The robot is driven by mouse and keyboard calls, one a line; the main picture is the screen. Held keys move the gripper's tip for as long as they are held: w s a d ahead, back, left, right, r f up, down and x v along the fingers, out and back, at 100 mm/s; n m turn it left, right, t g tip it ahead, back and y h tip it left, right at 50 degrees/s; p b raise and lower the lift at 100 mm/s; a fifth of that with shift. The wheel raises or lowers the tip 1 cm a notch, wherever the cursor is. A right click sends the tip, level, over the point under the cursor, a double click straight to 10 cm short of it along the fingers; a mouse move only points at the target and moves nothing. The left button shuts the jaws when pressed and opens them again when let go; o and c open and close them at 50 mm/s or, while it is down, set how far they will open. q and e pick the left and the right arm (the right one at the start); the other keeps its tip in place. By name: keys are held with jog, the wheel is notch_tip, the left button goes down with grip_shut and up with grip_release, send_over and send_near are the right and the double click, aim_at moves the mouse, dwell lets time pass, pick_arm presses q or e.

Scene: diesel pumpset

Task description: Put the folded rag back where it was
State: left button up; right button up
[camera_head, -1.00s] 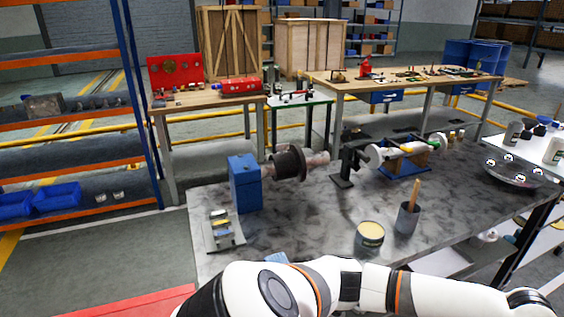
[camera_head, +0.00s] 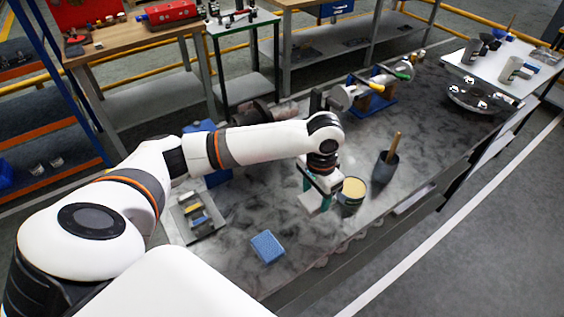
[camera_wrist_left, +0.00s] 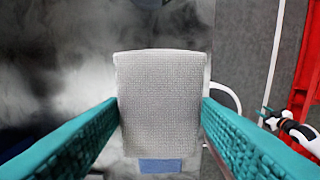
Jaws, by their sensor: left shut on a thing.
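My left gripper (camera_head: 320,198) is shut on the folded rag and holds it over the grey workbench top (camera_head: 285,215), left of the yellow-topped tin. The rag is light grey and woven; it fills the space between the teal fingers in the left wrist view (camera_wrist_left: 160,100). In the head view the rag (camera_head: 309,203) shows only in part beside the fingers. Its height above the bench is hard to tell. A small white arm end with teal tips (camera_wrist_left: 275,118), which looks like my right gripper, shows at the right of the wrist view; its jaws are too small to judge.
A blue block-like pad (camera_head: 267,247) lies on the bench near its front edge. The yellow-topped tin (camera_head: 353,188) and a dark cup (camera_head: 385,166) with a wooden handle stand right of the gripper. A tray of small parts (camera_head: 193,214) lies left. Bare bench surrounds the pad.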

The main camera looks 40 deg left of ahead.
aim_at(311, 204)
pick_arm(q)
jog(key=shift+s+a+f, duration=0.15)
jog(key=shift+a+f, duration=0.2)
jog(key=shift+a, duration=0.3)
notch_tip(311, 204, down, 4)
jog(key=shift+d+f+p, duration=0.1)
jog(key=shift+d+p, duration=0.05)
jog(key=shift+p, duration=0.3)
jog(key=shift+f, duration=2.3)
jog(key=shift+f, duration=0.1)
jog(key=o, duration=0.9)
notch_tip(311, 204, up, 12)
jog(key=shift+r+b, duration=0.15)
jog(key=shift+b, duration=0.5)
